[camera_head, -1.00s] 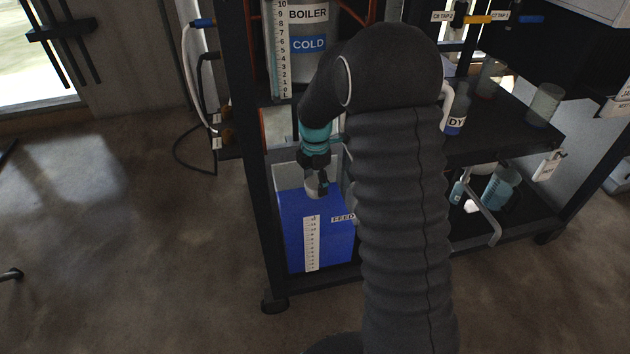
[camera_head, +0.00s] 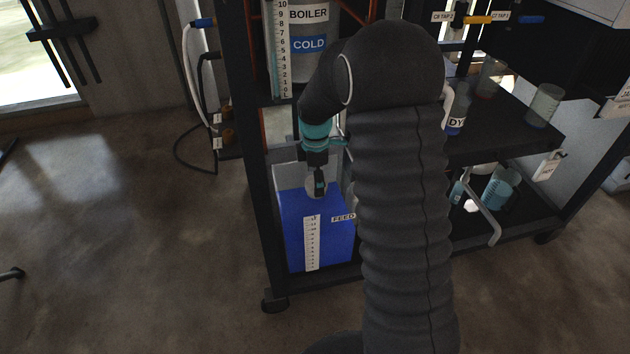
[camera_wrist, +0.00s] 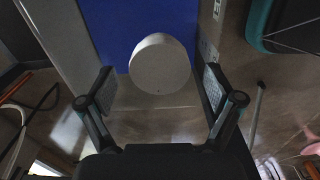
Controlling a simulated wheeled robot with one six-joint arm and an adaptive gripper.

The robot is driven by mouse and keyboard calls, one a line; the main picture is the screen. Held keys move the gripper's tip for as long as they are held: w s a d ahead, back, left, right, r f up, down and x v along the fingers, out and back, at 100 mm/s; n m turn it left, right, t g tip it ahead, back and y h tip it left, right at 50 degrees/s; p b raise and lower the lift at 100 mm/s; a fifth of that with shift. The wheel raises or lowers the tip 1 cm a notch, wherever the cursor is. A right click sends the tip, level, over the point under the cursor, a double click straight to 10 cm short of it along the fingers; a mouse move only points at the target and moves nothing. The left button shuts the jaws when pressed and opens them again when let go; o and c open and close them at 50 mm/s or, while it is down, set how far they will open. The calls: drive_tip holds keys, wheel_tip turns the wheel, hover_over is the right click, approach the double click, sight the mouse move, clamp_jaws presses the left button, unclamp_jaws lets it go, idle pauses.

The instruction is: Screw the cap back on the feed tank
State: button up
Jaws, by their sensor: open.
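The feed tank (camera_head: 290,232) stands low in the rack, with blue contents, a white scale strip and a FEED label. Its blue also shows in the wrist view (camera_wrist: 120,18). A white round cap (camera_wrist: 160,64) lies between and just beyond my fingertips in the wrist view. In the head view the pale cap (camera_head: 311,188) is at the top of the tank, partly hidden by my fingers. My gripper (camera_head: 319,187) points down over it; its two fingers (camera_wrist: 158,88) are apart, with gaps on both sides of the cap. I cannot tell how tightly the cap sits.
A dark rack post (camera_head: 262,180) stands left of the tank. The boiler vessel (camera_head: 310,45) is above. Shelves with beakers (camera_head: 544,105) and a dye bottle (camera_head: 457,115) lie to the right. Hoses (camera_head: 188,70) hang at the left; the floor in front is clear.

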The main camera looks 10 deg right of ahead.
drive_tip(key=shift+r, duration=3.05)
drive_tip(key=shift+r, duration=0.1)
wheel_tip(320, 180, up, 11)
drive_tip(key=m, duration=0.3)
drive_tip(key=s+r+m+t, duration=0.1)
drive_tip(key=s+m, duration=0.6)
drive_tip(key=s, duration=0.8)
drive_tip(key=s+r+m+t, duration=0.1)
drive_tip(key=s+m+t, duration=0.3)
drive_tip(key=s, duration=1.1)
drive_tip(key=m, duration=0.3)
drive_tip(key=shift+s+r+t, duration=0.25)
drive_tip(key=shift+r+t, duration=0.05)
drive_tip(key=shift+r, duration=0.05)
